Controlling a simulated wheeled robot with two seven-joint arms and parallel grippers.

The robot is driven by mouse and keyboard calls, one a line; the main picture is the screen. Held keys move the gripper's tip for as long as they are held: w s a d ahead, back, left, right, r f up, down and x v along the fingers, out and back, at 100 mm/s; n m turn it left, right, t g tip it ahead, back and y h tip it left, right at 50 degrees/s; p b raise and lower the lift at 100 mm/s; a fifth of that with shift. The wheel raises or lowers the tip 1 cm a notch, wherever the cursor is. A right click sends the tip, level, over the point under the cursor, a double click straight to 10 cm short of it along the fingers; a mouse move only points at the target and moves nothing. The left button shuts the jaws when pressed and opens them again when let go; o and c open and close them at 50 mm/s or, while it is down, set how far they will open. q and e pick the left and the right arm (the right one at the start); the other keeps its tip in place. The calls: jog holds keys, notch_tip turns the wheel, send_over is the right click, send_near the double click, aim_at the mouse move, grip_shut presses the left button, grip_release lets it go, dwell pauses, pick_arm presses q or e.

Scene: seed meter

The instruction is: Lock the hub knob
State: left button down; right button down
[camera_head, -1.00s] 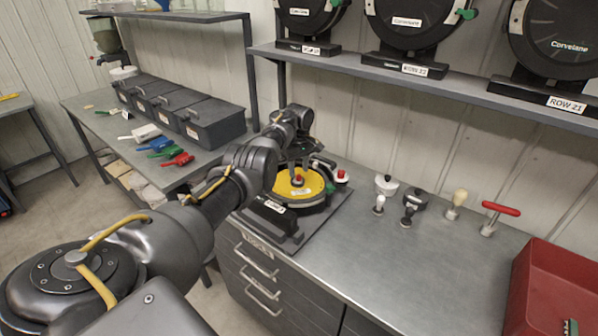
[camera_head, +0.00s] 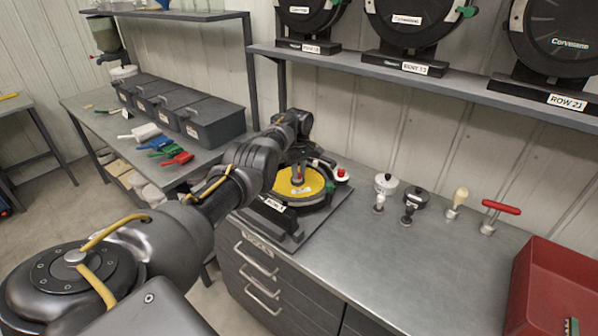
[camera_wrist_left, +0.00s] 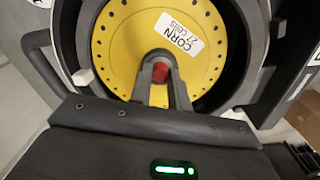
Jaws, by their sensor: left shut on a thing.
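The hub knob (camera_wrist_left: 160,72) is red and sits at the centre of the yellow seed disc (camera_wrist_left: 112,45), which carries a "CORN 27 cells" label. The disc lies face up in the dark round meter housing on the bench, also seen in the head view as a yellow disc (camera_head: 312,183). My left gripper (camera_head: 298,178) reaches down over the disc's centre. In the left wrist view its fingers (camera_wrist_left: 160,66) are shut on the knob, one on each side. The fingers hide part of the knob. My right gripper is not in view.
A red-topped piece (camera_head: 341,174) stands at the housing's back right. Several hand tools, including a red T-handle (camera_head: 501,207), stand along the wall. A red bin (camera_head: 556,285) is at the right. A shelf (camera_head: 440,85) holds meters above. The middle of the bench is clear.

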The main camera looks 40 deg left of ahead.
pick_arm(q)
jog(key=m, duration=0.6)
jog(key=shift+m, duration=0.4)
jog(key=m, duration=0.4)
jog(key=shift+f, duration=0.1)
jog(key=shift+m, duration=1.6)
jog(key=c, duration=1.3)
grip_release()
jog(key=shift+c, duration=0.2)
